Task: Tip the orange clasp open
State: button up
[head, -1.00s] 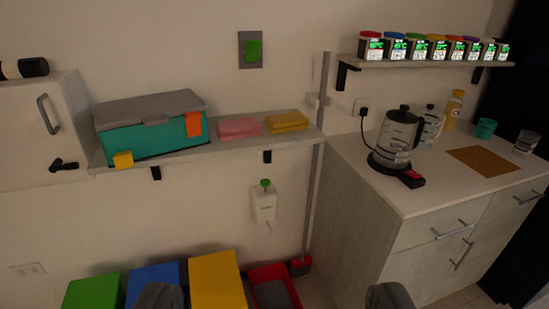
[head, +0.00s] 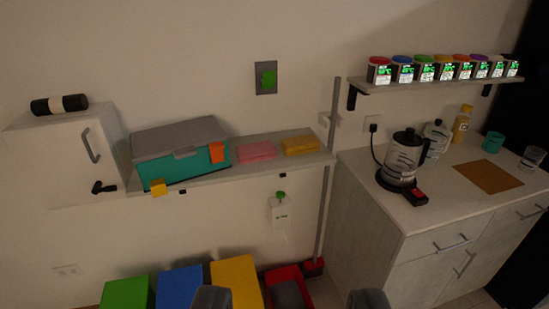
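The orange clasp (head: 217,152) is a small flap on the front right of a teal box (head: 185,168) with a grey lid (head: 180,138). The lid is down, and the clasp lies against the front, its upper end near the lid's edge. A yellow tab (head: 158,188) shows at the box's lower left front, and a grey latch sits at the middle of the lid's edge. My gripper (head: 290,298) shows as two dark fingertips at the bottom edge. They are well apart with nothing between them, and the gripper is away from the box.
The box stands on a wall shelf (head: 243,174) beside pink cloths (head: 256,151) and yellow cloths (head: 300,145). A white cabinet (head: 65,155) is at left. Coloured bins, including a blue one (head: 180,287), stand below. A grey pole (head: 327,190) and the counter (head: 420,205) are at right.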

aim_at(216, 149)
jog(key=u, duration=0.05)
jog(key=k, duration=0.65)
jog(key=z, duration=0.3)
jog(key=i, duration=1.5)
jog(key=z, duration=0.25)
